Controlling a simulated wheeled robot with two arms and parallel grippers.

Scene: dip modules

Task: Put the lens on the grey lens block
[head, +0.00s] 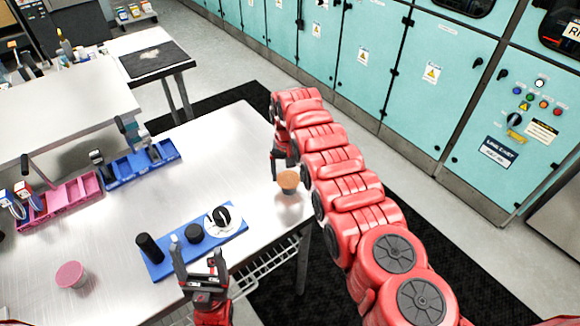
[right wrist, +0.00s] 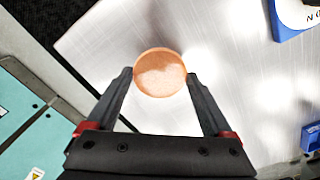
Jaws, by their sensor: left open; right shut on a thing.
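A small tapered cup with an orange top (head: 288,178) is at the right end of the metal table; it may be the lens. My right gripper (head: 279,168) is shut on it, and in the right wrist view the fingers flank its round orange top (right wrist: 159,72). A blue holder (head: 165,268) near the front edge bears a tall black cylinder (head: 150,248), a short dark cylinder (head: 193,233) and a white disc (head: 212,226) with a black upright ring. I cannot tell which is the grey lens block. My left gripper (head: 199,262) is open and empty at the holder's front.
A pink-topped cup (head: 71,275) stands at the table's left. A pink rack (head: 62,202) and a blue rack (head: 142,168) stand along the far edge. The table's middle is clear. Teal cabinets (head: 372,70) line the wall beyond my right arm.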

